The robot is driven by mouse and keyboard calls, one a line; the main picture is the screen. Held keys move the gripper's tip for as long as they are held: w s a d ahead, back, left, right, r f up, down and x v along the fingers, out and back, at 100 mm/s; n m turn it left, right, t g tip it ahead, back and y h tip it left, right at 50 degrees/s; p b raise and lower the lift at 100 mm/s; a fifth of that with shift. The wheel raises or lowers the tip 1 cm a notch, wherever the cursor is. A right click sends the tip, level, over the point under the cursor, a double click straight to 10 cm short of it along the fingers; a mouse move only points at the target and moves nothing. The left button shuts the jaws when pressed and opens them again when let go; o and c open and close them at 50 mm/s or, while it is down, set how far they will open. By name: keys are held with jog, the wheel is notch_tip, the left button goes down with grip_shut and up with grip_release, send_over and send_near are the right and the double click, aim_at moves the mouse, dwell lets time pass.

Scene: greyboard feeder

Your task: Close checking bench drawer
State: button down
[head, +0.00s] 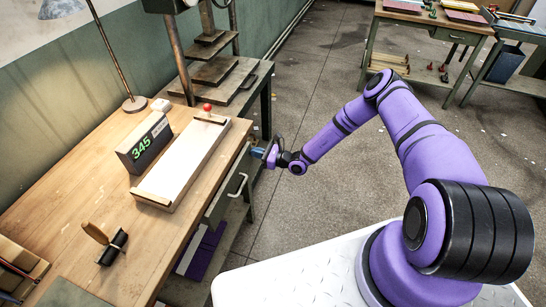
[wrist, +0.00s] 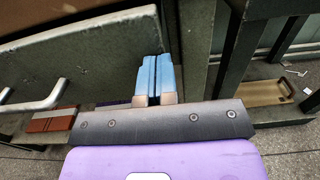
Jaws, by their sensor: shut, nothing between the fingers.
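The checking bench (head: 75,225) has a wooden top and stands at the left in the head view. Its grey-green drawer (head: 217,207) is under the right edge, with a pale bar handle (head: 239,186). The drawer front (wrist: 85,55) and handle (wrist: 40,100) fill the left of the wrist view. How far out the drawer stands is hard to tell. My gripper (head: 264,153) is beside the bench edge, past the far end of the drawer front. In the wrist view its blue fingers (wrist: 152,78) are shut together and empty, to the right of the handle.
A bench leg (wrist: 200,45) stands close to the right of the fingers. A long tray-like board (head: 185,165), a display reading 345 (head: 146,143) and a lamp (head: 134,102) are on the bench. Open floor (head: 310,215) lies to the right of the bench.

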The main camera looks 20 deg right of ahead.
jog(key=x, duration=0.4)
jog(key=shift+w+a, duration=0.15)
jog(key=shift+a, duration=0.15)
jog(key=shift+w+a+r, duration=0.1)
jog(key=shift+r, duration=0.1)
